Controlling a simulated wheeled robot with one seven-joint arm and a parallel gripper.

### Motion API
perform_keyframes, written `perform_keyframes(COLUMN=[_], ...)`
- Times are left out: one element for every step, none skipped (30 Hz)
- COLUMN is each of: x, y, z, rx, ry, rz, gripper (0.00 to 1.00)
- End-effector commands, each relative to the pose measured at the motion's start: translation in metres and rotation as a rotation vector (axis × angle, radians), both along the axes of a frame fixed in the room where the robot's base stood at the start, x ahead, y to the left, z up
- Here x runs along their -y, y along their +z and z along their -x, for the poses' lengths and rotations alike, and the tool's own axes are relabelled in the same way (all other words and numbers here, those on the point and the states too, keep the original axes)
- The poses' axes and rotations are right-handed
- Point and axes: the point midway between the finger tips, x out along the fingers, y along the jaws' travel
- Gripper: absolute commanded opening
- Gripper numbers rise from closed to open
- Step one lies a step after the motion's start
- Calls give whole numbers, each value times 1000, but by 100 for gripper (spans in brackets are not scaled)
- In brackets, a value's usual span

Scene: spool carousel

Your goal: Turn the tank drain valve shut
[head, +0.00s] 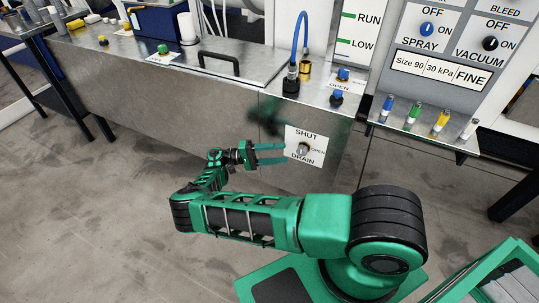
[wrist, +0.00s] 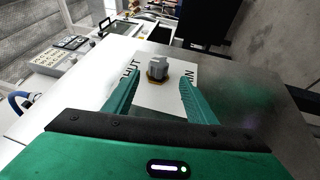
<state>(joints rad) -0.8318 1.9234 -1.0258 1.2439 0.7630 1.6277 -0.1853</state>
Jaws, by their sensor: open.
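The drain valve is a grey knob on a brass-coloured collar (head: 303,149), set on a white plate marked SHUT, OPEN and DRAIN (head: 291,131) on the tank's front face (head: 235,125). In the wrist view the knob (wrist: 157,66) stands ahead, between the lines of my green fingers. My gripper (head: 285,154) is open and empty, its fingertips just left of the knob in the head view. In the wrist view my gripper (wrist: 158,90) has a finger on each side of the knob's line, with the knob slightly beyond the tips. I cannot tell which mark the knob points to.
The tank top holds a black handle (head: 219,61), a blue hose (head: 300,40) and blue-topped knobs (head: 336,97). A control panel (head: 455,50) and a shelf of coloured vials (head: 414,113) stand at the right. The floor left of my arm is clear.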

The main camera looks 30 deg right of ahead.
Motion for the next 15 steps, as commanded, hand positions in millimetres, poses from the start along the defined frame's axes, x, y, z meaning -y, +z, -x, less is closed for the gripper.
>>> perform_keyframes(x=[-7,-11,-16,-19,-22,-25,-27,-29,-31,-32,-32,-33,-33,-33,-33], y=[-2,-2,-4,-5,-5,-6,-6,-6,-7,-7,-7,-7,-7,-7,-7], z=[-5,-7,-9,-11,-13,-15,-16,-17,-18,-18,-18,-19,-19,-19,-19], rx=[-1,-1,-2,-2,-2,-2,-2,-3,-3,-3,-3,-3,-3,-3,-3], ry=[4,4,3,3,2,2,2,1,1,1,1,1,1,1,1], rz=[1,3,1,0,0,0,0,1,1,1,2,2,2,2,2], gripper=[51,51,51,51,51,51,51,51,51,51,51,51,51,51,51])
